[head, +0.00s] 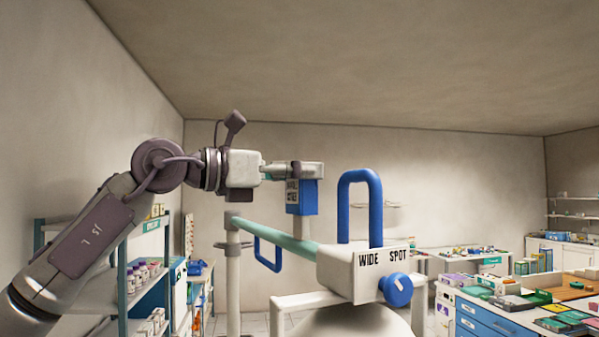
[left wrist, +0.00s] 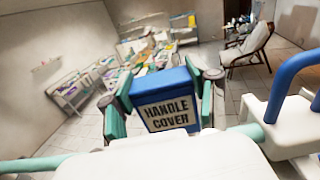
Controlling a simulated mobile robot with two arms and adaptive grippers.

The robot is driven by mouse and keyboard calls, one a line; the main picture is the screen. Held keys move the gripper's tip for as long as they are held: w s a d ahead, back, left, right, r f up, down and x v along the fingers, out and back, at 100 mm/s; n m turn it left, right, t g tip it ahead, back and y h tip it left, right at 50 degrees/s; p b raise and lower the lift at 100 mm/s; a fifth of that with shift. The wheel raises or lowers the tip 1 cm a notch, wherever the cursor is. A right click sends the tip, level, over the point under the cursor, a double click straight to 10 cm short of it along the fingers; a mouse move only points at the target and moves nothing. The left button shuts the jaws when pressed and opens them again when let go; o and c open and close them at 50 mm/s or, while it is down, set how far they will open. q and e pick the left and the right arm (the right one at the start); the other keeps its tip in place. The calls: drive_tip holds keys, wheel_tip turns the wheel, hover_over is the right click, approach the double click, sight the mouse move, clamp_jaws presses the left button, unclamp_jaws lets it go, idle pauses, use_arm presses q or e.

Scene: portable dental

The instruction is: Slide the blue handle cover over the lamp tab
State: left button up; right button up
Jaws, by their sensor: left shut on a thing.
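The blue handle cover (head: 301,197), a box-like sleeve with a white label, is held in my left gripper (head: 294,171). In the left wrist view the cover (left wrist: 166,92) sits between the green finger pads, and its label reads HANDLE COVER. The lamp head (head: 350,272) is a white box marked WIDE SPOT, with a blue knob (head: 397,290) and an upright blue loop handle (head: 345,205). The cover hangs above the green lamp arm (head: 290,240), left of the loop, apparently apart from the lamp. I cannot make out the lamp tab. My right gripper is out of view.
A second blue loop (head: 262,252) hangs below the lamp arm. A shelf with bottles (head: 142,272) stands at left below my arm. A cluttered blue-drawer counter (head: 510,318) is at right. The air above the lamp is clear.

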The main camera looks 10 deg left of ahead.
sight(292, 191)
use_arm(q)
drive_tip(key=shift+f+b, duration=1.25)
drive_tip(key=shift+f, duration=0.3)
idle(0.8)
idle(0.3)
drive_tip(key=o, duration=0.9)
drive_tip(key=shift+o, duration=0.2)
drive_tip(key=v, duration=1.2)
